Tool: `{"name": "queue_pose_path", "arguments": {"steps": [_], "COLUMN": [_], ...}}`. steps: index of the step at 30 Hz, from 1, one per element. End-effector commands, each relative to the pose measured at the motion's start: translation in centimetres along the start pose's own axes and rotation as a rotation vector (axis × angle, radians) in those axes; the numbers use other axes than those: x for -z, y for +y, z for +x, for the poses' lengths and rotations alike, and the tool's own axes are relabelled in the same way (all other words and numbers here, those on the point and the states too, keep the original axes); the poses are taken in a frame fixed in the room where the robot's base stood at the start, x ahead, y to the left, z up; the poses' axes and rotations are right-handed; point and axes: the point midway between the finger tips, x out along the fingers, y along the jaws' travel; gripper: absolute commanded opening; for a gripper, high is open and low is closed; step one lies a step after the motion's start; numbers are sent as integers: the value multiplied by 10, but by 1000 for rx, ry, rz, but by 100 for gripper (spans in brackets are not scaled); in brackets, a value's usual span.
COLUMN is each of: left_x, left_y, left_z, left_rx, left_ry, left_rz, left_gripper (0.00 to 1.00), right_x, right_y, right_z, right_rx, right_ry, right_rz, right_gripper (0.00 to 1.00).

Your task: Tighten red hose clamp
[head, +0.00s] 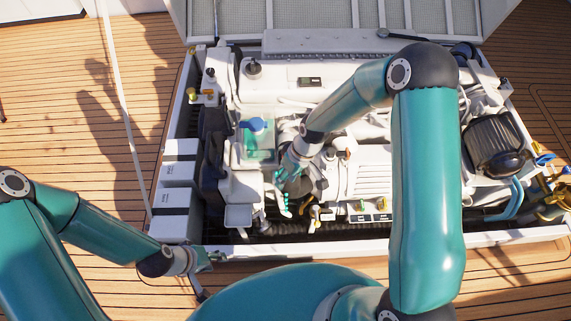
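I cannot make out a red hose clamp in the head view; it may be hidden or too small to tell. The engine (362,178) lies in the open hatch. My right gripper (284,190) reaches down into the middle of the engine bay, beside the reservoir with the blue cap (256,125). Its teal fingers are small against the engine parts, so I cannot tell whether they are open or on anything. My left gripper (210,259) is low at the front left edge of the hatch, away from the engine parts. Its opening is unclear.
White boxes (175,185) stand at the hatch's left side. A black round part (497,146) and blue hoses (512,202) are at the right. The raised lid (340,14) is behind. The white hatch rim (350,248) runs along the front. Wooden deck (60,110) is clear at left.

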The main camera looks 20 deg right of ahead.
Motion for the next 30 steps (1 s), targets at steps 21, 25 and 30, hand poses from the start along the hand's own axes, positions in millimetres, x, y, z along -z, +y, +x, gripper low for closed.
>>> {"name": "queue_pose_path", "arguments": {"steps": [21, 25, 30], "left_x": [1, 1, 1], "left_y": [-43, -45, -48], "left_z": [118, 124, 132], "left_rx": [0, 0, 0], "left_ry": [1, 1, 1], "left_rz": [0, 0, 0], "left_gripper": [40, 40, 40], "right_x": [97, 94, 90], "right_y": [65, 72, 81], "right_z": [-91, -68, -33], "right_rx": [-234, -233, -231], "right_ry": [-199, -199, -200], "right_rz": [-558, -557, -557], "right_gripper": [38, 38, 38]}}
